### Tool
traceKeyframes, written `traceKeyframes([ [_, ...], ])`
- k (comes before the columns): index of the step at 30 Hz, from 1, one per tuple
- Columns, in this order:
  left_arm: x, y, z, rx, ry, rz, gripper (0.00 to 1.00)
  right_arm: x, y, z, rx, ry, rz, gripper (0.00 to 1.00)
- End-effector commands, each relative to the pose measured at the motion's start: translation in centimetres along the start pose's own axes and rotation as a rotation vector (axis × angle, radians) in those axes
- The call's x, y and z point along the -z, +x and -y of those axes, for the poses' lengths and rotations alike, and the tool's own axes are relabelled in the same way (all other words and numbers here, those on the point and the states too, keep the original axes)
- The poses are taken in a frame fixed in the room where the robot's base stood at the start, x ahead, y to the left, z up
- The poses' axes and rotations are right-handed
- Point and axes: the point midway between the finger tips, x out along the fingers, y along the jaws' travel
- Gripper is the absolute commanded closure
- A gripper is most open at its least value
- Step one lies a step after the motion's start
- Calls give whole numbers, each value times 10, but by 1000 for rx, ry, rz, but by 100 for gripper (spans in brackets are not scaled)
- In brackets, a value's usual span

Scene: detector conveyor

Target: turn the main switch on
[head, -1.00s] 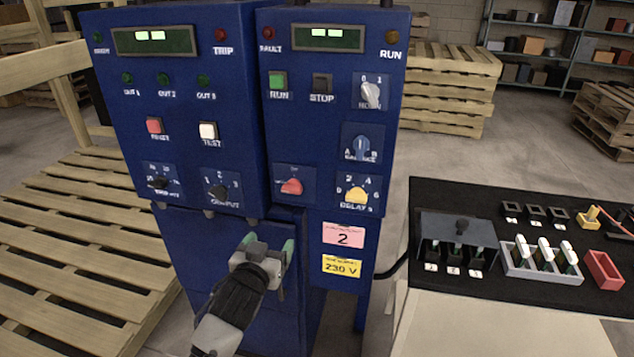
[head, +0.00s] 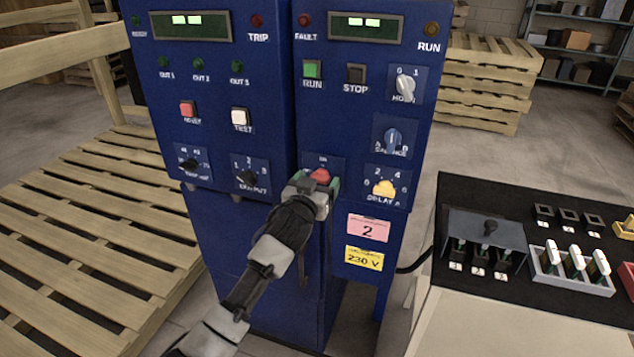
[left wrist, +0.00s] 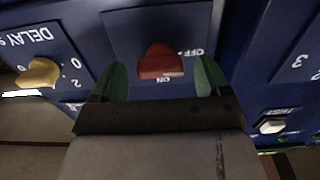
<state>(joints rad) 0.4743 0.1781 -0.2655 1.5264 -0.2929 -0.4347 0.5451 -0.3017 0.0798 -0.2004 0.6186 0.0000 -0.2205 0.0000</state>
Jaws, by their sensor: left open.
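The main switch is a red rotary knob (head: 320,176) low on the right blue cabinet's panel. In the left wrist view the red knob (left wrist: 160,62) sits between two green fingertips, with ON and OFF lettering beside it on its plate. My left gripper (head: 318,184) is at the knob, its fingers open on either side. In the left wrist view the open left gripper (left wrist: 162,80) shows a gap between each finger and the knob. The gripper hides part of the knob's plate in the head view. My right gripper is not in view.
A yellow delay knob (head: 384,188) is just right of the red knob, and an output selector (head: 248,178) is to its left. A pink label (head: 368,229) is below right. A black bench (head: 470,200) with switches stands at the right; a wooden pallet (head: 90,230) lies left.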

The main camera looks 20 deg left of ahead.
Motion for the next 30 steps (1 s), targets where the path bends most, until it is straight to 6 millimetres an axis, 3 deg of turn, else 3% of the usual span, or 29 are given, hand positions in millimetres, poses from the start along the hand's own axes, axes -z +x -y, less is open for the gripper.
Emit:
traceKeyframes([
  [7, 0, 1, 0, 0, 0, 0, 23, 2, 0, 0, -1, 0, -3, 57],
  [17, 0, 1, 0, 0, 1, 0, 72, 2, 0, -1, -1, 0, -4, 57],
  [30, 1, 1, 0, 1, 102, 1, 73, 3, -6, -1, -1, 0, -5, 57],
])
